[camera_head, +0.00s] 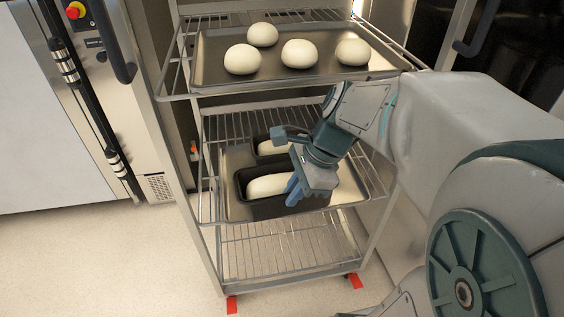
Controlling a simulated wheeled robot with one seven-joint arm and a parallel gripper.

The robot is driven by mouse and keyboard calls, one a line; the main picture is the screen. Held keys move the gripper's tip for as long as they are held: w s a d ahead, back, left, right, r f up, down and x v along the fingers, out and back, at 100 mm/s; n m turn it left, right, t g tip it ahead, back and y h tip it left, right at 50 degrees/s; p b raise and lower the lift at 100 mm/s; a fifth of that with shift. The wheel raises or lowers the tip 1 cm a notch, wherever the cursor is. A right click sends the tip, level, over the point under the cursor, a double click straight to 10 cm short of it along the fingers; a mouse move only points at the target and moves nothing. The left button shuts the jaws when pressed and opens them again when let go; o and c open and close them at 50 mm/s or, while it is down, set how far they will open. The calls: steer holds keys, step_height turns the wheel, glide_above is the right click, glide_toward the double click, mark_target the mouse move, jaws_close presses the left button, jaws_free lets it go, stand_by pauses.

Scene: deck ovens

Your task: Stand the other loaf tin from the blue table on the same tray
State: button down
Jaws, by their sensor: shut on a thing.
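My gripper (297,191) is shut on the near loaf tin (240,187), a dark tin with pale dough in it. This tin is upright, at the lower tray of the rack; I cannot tell whether its base touches the tray. The other loaf tin (262,158), also dark with pale dough, stands on the tray (237,157) just behind it, partly hidden by my gripper and arm. The tray is metal and lies on a wire shelf of the rack. The blue table is not in view.
An upper tray (213,72) with several round dough balls (299,53) sits above my gripper. The wire rack (208,250) has a bare lower shelf (285,252) and upright posts at the sides. Red floor marks (232,304) lie by its feet. Floor at the left is clear.

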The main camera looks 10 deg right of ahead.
steer(key=shift+w+f, duration=0.1)
steer(key=shift+f, duration=0.05)
steer(key=shift+w+d+m, duration=0.1)
steer(key=shift+w+m, duration=0.05)
steer(key=shift+m, duration=0.15)
steer(key=shift+t, duration=0.5)
steer(key=w+d+p, duration=0.1)
steer(key=d, duration=0.1)
steer(key=w+d+p, duration=0.1)
steer(key=d, duration=0.1)
steer(key=w+d+r+p, duration=0.1)
steer(key=d, duration=0.2)
steer(key=w+d+p, duration=0.1)
steer(key=d+p, duration=0.1)
steer(key=d, duration=0.5)
steer(key=shift+t, duration=0.3)
steer(key=w+a+f+b, duration=0.1)
steer(key=w+a+f, duration=0.1)
steer(key=a+f, duration=0.1)
steer(key=w+a+f+b, duration=0.1)
steer(key=w+a+f, duration=0.1)
steer(key=f, duration=0.3)
steer(key=w+a+f+b, duration=0.1)
steer(key=w+a+f, duration=0.1)
steer(key=a+f, duration=0.2)
steer(key=shift+w+a+b, duration=0.1)
steer(key=shift+a+b, duration=0.1)
steer(key=shift+b, duration=0.15)
